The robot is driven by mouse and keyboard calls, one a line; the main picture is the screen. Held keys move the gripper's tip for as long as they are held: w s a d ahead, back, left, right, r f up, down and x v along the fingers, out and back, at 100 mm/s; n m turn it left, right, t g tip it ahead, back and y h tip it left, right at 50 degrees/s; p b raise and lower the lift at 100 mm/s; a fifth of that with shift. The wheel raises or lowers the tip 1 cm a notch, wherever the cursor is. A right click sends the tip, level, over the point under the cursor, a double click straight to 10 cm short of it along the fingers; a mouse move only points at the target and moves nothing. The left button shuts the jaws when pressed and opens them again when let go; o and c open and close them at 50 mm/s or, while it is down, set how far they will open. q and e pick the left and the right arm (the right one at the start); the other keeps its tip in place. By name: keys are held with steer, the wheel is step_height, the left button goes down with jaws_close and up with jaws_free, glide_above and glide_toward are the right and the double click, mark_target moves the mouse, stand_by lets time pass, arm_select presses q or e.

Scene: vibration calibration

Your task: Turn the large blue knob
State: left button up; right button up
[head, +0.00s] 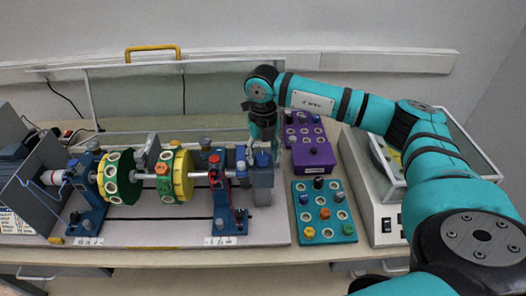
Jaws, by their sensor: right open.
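My right gripper (264,148) hangs from the teal right arm and points down over the right end of the shaft rig. Its fingers are small and partly merge with the grey-blue block (263,178) just below. A blue round part (241,153), which may be the large blue knob, shows just left of the gripper at the shaft's right end. I cannot tell whether the fingers touch it. The gripper holds nothing that I can see. My left gripper is out of view.
A white device (360,190) stands beside my arm. A clear cover (165,100) stands behind.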

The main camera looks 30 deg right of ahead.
steer(key=shift+f, duration=0.2)
steer(key=c, duration=0.9)
